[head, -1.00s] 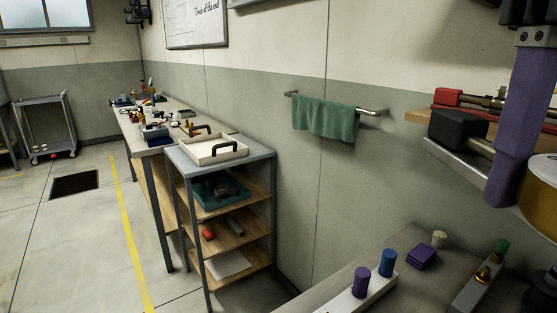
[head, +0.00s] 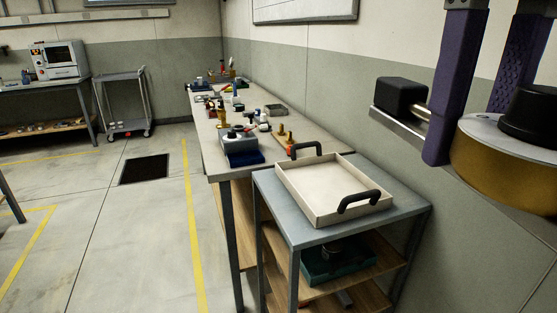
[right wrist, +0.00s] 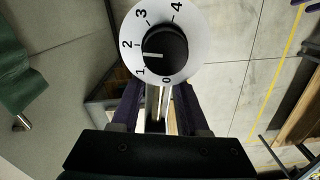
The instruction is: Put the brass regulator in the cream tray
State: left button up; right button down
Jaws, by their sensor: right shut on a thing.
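The brass regulator (head: 500,170) is at the right edge of the head view, a round gold body with a white dial face and black knob. My right gripper (head: 472,132), with purple fingers, is shut on it and holds it in the air. In the right wrist view, the numbered dial (right wrist: 190,42) sits just beyond the gripper fingers (right wrist: 157,103). The cream tray (head: 325,187) lies on a grey-topped shelf unit, left of and below the regulator. It has two black handles and looks empty. My left gripper is not in view.
The grey-topped shelf unit (head: 400,190) has wooden lower shelves; a teal tray (head: 340,262) is on one. A long bench (head: 215,140) behind it carries many small items. A trolley (head: 125,105) stands at the back. The floor at left is mostly open.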

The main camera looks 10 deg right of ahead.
aim_at(327, 187)
jog(key=i+j+z, duration=0.1)
jog(key=i+z, duration=0.3)
jog(key=i, duration=0.15)
jog(key=i+j+z, duration=0.3)
jog(key=i+z, duration=0.15)
jog(key=i+j+z, duration=0.8)
jog(key=j, duration=0.25)
jog(key=i+j+z, duration=0.45)
jog(key=j, duration=0.2)
jog(key=k, duration=0.1)
